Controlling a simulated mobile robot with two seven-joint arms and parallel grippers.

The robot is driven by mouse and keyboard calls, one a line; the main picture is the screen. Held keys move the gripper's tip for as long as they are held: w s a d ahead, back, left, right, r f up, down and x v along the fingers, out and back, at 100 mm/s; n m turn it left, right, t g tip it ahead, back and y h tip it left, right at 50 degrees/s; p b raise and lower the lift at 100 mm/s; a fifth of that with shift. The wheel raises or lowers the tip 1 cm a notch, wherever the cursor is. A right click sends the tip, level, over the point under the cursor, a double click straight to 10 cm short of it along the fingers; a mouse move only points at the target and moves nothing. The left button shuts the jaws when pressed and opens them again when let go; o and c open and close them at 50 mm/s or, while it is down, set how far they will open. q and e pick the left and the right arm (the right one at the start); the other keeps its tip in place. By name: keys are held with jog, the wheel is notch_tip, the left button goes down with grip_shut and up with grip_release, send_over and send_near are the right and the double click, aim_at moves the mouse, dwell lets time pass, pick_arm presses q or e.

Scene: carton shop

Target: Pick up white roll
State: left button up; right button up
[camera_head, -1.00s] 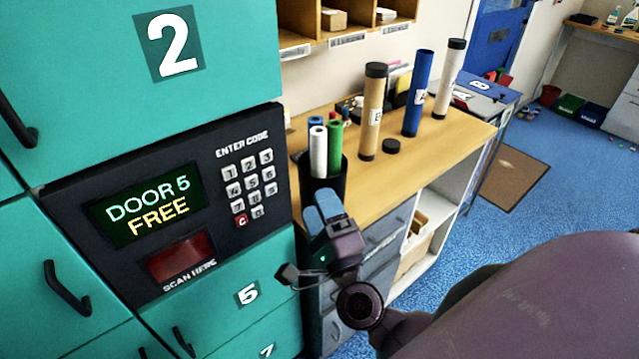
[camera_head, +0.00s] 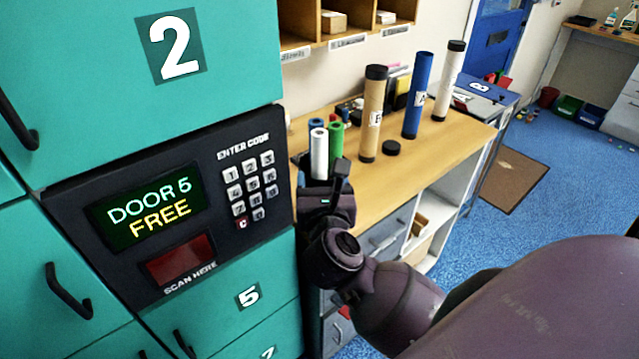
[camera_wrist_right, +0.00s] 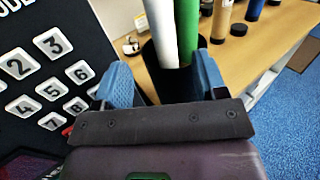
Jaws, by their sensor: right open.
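The white roll (camera_head: 319,155) stands upright in a dark round holder at the near left of the wooden counter, beside a green roll (camera_head: 336,140) and a blue roll (camera_head: 316,123). In the right wrist view the white roll (camera_wrist_right: 160,30) and green roll (camera_wrist_right: 187,28) rise from the dark holder (camera_wrist_right: 203,43). My right gripper (camera_head: 324,180) is open in front of the holder. Its blue fingers (camera_wrist_right: 162,78) are apart on either side of the rolls, nearer the camera, and hold nothing. My left gripper is not in view.
A teal locker bank with a keypad panel (camera_head: 285,190) stands close to the left of my right gripper. Tall brown (camera_head: 373,110), blue (camera_head: 418,95) and white (camera_head: 450,80) tubes stand farther back on the counter (camera_head: 400,180). A black cap (camera_head: 391,147) lies near the brown tube.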

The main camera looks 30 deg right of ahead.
aim_at(320, 159)
jog(key=shift+p+x, duration=0.5)
jog(key=shift+x, duration=3.1)
jog(key=shift+s+d+f, duration=0.1)
jog(key=shift+f, duration=0.05)
jog(key=shift+c, duration=0.4)
grip_shut()
